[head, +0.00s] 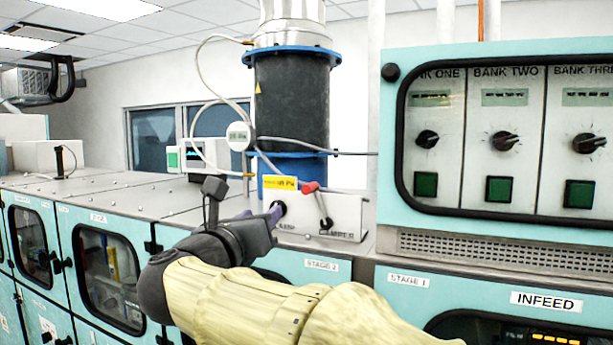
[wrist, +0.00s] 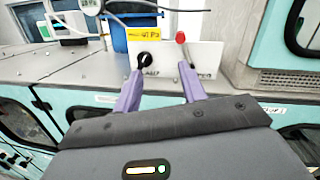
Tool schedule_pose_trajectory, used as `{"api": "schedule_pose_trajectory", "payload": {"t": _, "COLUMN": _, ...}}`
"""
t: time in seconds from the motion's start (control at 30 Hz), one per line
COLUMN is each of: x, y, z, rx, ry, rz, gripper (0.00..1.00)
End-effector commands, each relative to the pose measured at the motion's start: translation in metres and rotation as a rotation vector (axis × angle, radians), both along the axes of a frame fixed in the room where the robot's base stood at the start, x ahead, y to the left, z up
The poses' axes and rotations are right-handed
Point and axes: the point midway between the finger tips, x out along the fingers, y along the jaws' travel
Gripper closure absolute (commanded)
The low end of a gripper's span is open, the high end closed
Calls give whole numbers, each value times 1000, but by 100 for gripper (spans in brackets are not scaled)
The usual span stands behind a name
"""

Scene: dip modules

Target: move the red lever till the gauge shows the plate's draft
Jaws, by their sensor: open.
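The red lever (head: 311,187) stands on a low white box behind the bench's front edge; its grey stem runs down to the right. It also shows in the wrist view (wrist: 180,38). A black round knob (head: 280,208) is on the box left of it. The yellow plate (head: 280,182) is above the knob; its figure is not clearly readable. The round white gauge (head: 239,136) hangs on hoses at the column; its reading is too small to tell. My gripper (wrist: 162,76) is open and empty, in front of the box, with its purple fingers apart and short of the lever.
A black and blue column (head: 292,105) rises behind the box. A teal panel with dials and green buttons (head: 497,188) stands close on the right. The bench top (head: 120,195) to the left is mostly clear. Thin hoses (head: 205,95) loop left of the column.

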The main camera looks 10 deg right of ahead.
Motion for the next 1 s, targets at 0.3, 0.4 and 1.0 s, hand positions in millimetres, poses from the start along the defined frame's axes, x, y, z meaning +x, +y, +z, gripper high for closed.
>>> {"api": "schedule_pose_trajectory", "payload": {"t": 0.3, "x": -32, "y": -3, "z": 24, "rx": 369, "ry": -107, "rz": -122, "gripper": 59}}
{"api": "schedule_pose_trajectory", "payload": {"t": 0.4, "x": -32, "y": -3, "z": 23, "rx": 366, "ry": -107, "rz": -122, "gripper": 59}}
{"api": "schedule_pose_trajectory", "payload": {"t": 1.0, "x": 13, "y": -37, "z": 27, "rx": 358, "ry": -103, "rz": -125, "gripper": 59}}
